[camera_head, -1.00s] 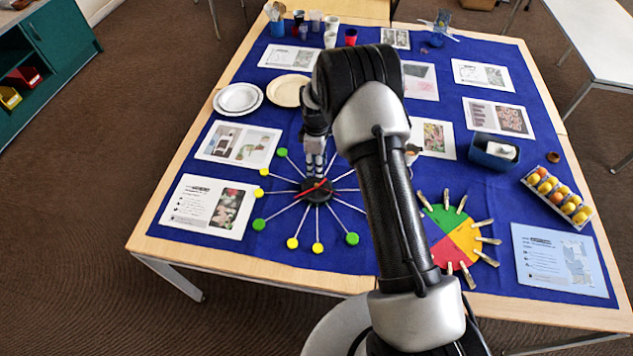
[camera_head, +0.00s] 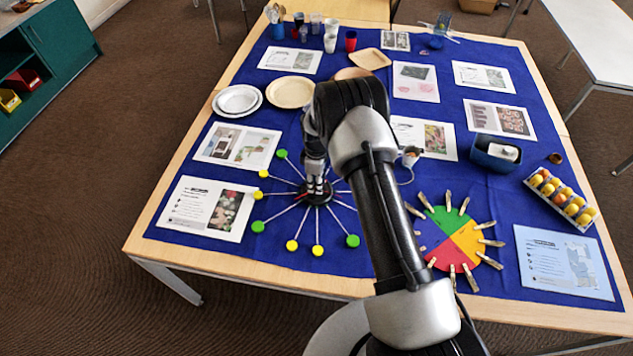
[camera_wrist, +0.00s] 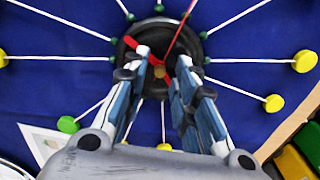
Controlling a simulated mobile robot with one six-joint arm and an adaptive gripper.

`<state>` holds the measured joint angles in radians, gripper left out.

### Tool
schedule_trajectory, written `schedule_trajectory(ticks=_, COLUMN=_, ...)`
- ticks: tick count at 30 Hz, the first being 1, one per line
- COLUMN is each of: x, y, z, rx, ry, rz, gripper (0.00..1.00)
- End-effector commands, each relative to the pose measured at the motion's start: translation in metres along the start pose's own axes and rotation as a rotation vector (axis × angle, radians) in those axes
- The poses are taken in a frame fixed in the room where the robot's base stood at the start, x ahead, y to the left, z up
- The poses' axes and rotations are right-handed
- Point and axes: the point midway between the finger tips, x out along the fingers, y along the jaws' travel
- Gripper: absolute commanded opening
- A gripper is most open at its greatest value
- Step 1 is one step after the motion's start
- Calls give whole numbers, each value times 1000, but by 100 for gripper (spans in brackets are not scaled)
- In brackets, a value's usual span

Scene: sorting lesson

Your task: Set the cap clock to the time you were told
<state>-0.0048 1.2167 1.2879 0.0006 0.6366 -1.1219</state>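The cap clock is a black round hub (camera_head: 322,197) with white spokes ending in green and yellow caps, on the blue cloth. My gripper (camera_head: 317,188) is pointed down over the hub and hides part of it. In the wrist view my gripper (camera_wrist: 161,62) has its two fingers apart, one on each side of the hub's middle. A thick red hand (camera_wrist: 132,42) reaches toward the upper left, its inner part between the fingers. A thin red hand (camera_wrist: 180,30) runs toward the upper right. Whether the fingers touch a hand or the hub, I cannot tell.
A red, green and yellow disc (camera_head: 460,238) with wooden pegs lies to the right. Picture cards (camera_head: 207,208) lie around. White plates (camera_head: 238,100) and a beige plate (camera_head: 290,92) are behind. A blue box (camera_head: 495,152) and an egg tray (camera_head: 558,198) stand at right.

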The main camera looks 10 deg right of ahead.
Motion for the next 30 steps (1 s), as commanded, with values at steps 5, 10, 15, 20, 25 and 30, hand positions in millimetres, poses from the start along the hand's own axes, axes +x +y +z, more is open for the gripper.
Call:
schedule_trajectory(ticks=5, x=0, y=0, z=0, rx=0, ry=0, rz=0, gripper=11)
schedule_trajectory(ticks=10, x=0, y=0, z=0, rx=0, ry=0, rz=0, gripper=0)
schedule_trajectory(ticks=15, x=0, y=0, z=0, rx=0, ry=0, rz=0, gripper=0)
schedule_trajectory(ticks=20, x=0, y=0, z=0, rx=1, ry=0, rz=0, gripper=0)
schedule_trajectory(ticks=25, x=0, y=0, z=0, rx=21, ry=0, rz=0, gripper=0)
schedule_trajectory(ticks=30, x=1, y=0, z=0, rx=88, ry=0, rz=1, gripper=0)
